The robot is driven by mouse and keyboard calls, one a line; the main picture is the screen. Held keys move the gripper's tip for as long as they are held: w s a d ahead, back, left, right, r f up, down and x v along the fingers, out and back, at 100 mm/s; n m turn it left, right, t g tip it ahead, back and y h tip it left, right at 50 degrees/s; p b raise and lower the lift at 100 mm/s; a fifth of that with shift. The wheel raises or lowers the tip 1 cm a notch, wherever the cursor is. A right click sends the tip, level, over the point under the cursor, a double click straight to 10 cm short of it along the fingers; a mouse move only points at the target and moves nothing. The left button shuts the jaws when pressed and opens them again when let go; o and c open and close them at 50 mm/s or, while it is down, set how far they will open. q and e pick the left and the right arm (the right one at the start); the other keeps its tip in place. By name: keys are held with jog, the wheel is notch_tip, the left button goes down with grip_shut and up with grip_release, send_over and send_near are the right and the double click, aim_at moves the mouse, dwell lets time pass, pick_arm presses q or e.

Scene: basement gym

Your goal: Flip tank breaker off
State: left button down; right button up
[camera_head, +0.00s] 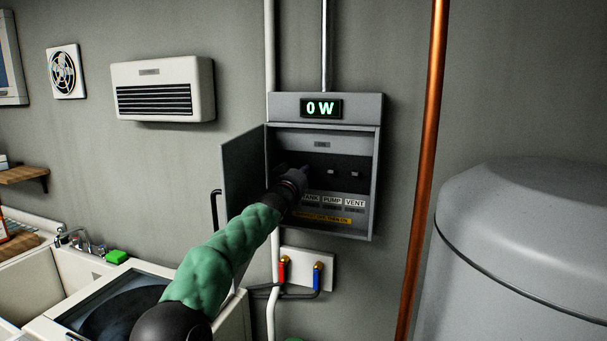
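The grey breaker box (376,185) hangs on the wall with its door (238,178) swung open to the left. Its display (321,108) reads "0 W". Inside are the labels TANK, PUMP (332,201) and VENT (355,203), with a yellow strip below. Two breaker switches show, one above PUMP (331,171) and one above VENT (356,174). My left gripper (300,174) reaches into the box at the tank position and hides the tank breaker and part of its label. Its fingers are dark and small, so their opening is unclear. My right gripper is out of view.
A copper pipe (423,170) runs up the wall right of the box, with a large grey tank (525,250) beyond. Red and blue valves (317,277) sit below the box. A washer (90,310) and sink (20,270) stand at lower left.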

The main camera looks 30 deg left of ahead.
pick_arm(q)
jog(key=shift+b, duration=0.45)
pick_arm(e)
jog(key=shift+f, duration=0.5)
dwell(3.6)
